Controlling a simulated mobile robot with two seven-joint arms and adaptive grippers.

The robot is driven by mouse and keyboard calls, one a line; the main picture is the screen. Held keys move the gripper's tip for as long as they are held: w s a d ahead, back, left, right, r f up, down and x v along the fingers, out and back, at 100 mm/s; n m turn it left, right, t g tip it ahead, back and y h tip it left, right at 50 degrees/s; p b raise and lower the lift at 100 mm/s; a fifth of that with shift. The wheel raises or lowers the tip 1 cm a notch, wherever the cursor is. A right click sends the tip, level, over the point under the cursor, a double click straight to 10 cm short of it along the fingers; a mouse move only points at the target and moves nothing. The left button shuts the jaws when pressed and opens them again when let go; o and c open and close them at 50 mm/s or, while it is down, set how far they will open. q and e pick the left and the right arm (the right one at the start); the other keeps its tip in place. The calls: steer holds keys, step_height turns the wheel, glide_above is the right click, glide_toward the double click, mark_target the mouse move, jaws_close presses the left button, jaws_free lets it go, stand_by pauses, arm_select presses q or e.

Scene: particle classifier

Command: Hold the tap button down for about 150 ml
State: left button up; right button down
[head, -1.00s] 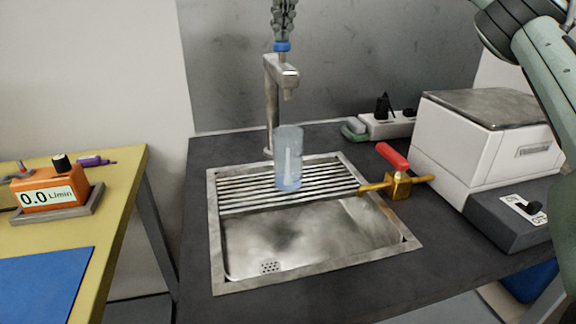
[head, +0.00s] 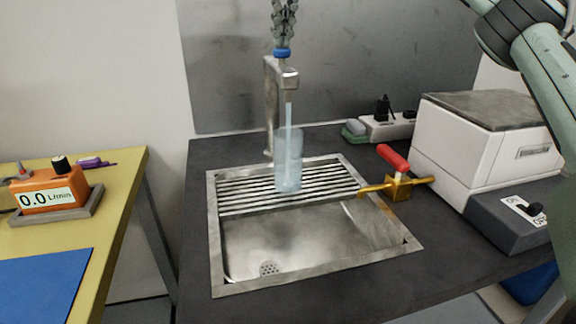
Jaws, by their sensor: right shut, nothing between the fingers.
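The metal tap (head: 271,105) stands behind the sink, with a blue button (head: 282,53) on top. My right gripper (head: 282,43) comes down from above, shut and empty, with its fingertips on the button. A pale stream of water (head: 289,110) runs from the spout into a clear, bluish vessel (head: 289,150). The vessel stands upright on the slatted drain rack (head: 235,190) under the spout. Its water level and any marks are too small to read. My left gripper is out of view.
A brass valve with a red handle (head: 392,157) sits at the sink's right edge, beside a white machine (head: 455,150). The steel basin (head: 310,240) is empty. An orange flow meter (head: 47,192) reading 0.0 L/min stands on the yellow table (head: 125,190) at left.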

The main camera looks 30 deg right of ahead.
stand_by(0.5)
step_height(320, 180, up, 3)
steer(key=p, duration=0.3)
steer(key=shift+r+b, duration=0.15)
steer(key=shift+b, duration=0.25)
steer(key=shift+r, duration=1.85)
